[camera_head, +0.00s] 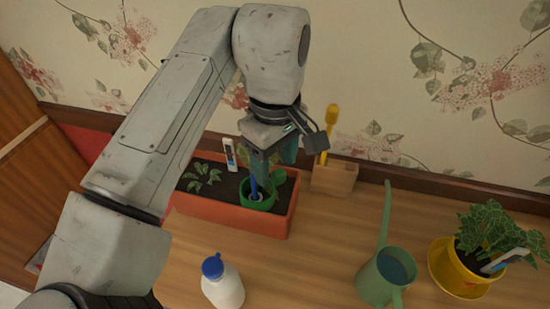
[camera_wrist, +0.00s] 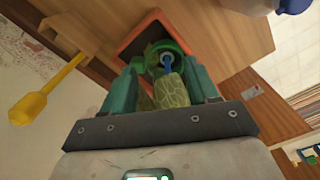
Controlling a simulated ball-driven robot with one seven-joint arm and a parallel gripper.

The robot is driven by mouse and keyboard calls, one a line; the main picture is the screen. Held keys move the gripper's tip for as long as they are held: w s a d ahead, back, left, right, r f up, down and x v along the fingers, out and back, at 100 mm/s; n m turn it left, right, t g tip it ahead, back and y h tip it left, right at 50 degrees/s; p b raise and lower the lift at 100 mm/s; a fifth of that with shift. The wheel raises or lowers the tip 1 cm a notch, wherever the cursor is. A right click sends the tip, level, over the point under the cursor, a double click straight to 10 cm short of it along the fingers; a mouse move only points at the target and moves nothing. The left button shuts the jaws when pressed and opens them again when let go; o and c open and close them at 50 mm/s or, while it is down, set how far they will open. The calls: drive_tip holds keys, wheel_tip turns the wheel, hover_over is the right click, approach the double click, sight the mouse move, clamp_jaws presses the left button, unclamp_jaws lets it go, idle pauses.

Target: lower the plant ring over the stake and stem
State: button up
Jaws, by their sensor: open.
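The green plant ring (camera_head: 262,204) sits low in the terracotta planter, around the blue stake (camera_head: 253,188). In the wrist view the ring (camera_wrist: 182,46) lies just beyond my fingertips, with the blue stake (camera_wrist: 167,62) inside its outline. Green leaves (camera_wrist: 170,92) fill the space between my fingers. My gripper (camera_head: 272,160) is open, pointing down above the ring; its teal fingers stand either side of the leaves in the wrist view (camera_wrist: 160,70). The stem is hidden by leaves, and I cannot tell whether the fingertips touch the ring.
The planter box (camera_head: 222,218) holds dark soil, another small plant and a white label (camera_head: 230,154). A wooden holder (camera_head: 335,180) with a yellow tool (camera_head: 330,125) stands close right. A white bottle (camera_head: 222,285), green watering can (camera_head: 385,278) and yellow pot (camera_head: 452,272) stand nearer. The wall is behind.

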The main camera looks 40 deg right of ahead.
drive_tip(key=shift+r, duration=0.15)
wheel_tip(320, 180, up, 10)
drive_tip(key=shift+r, duration=0.25)
